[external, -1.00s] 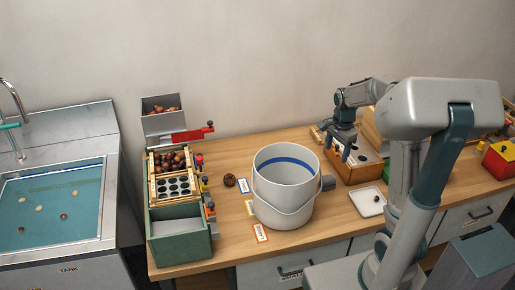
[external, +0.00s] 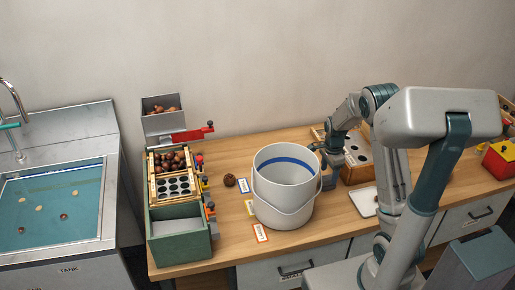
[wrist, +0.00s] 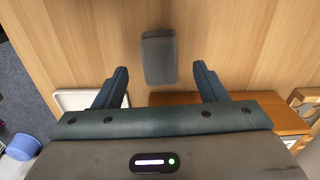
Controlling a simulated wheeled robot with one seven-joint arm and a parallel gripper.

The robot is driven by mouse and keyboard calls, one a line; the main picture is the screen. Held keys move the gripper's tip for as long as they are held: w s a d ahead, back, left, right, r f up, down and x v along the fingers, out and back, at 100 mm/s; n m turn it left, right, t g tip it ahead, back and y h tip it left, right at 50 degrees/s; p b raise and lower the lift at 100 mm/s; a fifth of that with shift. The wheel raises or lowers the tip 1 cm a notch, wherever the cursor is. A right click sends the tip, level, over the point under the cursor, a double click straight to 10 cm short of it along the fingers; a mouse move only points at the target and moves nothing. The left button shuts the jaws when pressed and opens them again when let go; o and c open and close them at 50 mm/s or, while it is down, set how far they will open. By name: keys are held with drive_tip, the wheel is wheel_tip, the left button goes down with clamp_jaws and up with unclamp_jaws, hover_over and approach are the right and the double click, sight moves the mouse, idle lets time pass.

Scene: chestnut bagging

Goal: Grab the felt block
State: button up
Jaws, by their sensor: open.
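The felt block (wrist: 159,57) is a dark grey, rounded rectangular block on the wooden table. In the wrist view it lies just ahead of my gripper (wrist: 160,72), centred between the two fingers. The fingers are open, one on each side of the block's near end, with a gap on both sides. Nothing is between them in their grasp. In the external view my gripper (external: 326,160) is low over the table, just right of the white bucket (external: 284,200). There the block is hard to tell apart from the dark fingers.
The bucket stands close to the left of my gripper in the external view. A wooden box with round holes (external: 358,165) is close on the right. A white dish (wrist: 75,98) lies nearby. Cards and a brown ball (external: 229,180) lie left of the bucket.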

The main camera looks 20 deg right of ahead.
sight(328, 177)
wheel_tip(328, 177, down, 5)
drive_tip(key=shift+r, duration=0.1)
drive_tip(key=shift+c, duration=0.3)
drive_tip(key=c, duration=1.1)
drive_tip(key=shift+o, duration=0.2)
